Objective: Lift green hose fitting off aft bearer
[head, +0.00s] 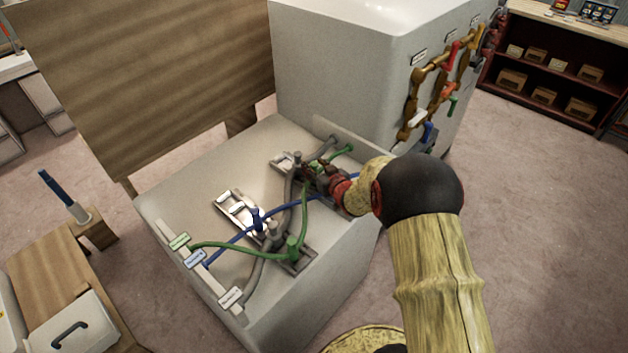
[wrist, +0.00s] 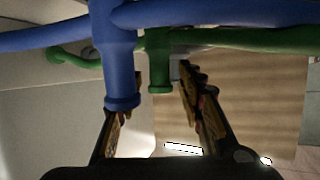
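A green hose fitting (head: 292,246) stands upright on the near metal bearer (head: 298,262), with the green hose (head: 225,245) running through it. In the wrist view a green fitting (wrist: 160,75) hangs from the green hose, showing between my open fingers. I cannot tell if it is the same one. My gripper (head: 312,171) is over the far end of the hose run, by the far bearer (head: 283,161); its open fingers also show in the wrist view (wrist: 162,100). A blue fitting (wrist: 119,60) is closer to the wrist camera and partly covers the left finger. Contact is unclear.
The blue hose (head: 232,238) and grey hose (head: 262,268) cross the white block (head: 180,205). A blue fitting (head: 257,219) stands near the middle bearer (head: 232,208). A tall white cabinet (head: 340,70) rises behind, with coloured valves (head: 450,100) on its side. A wooden panel (head: 150,80) stands left.

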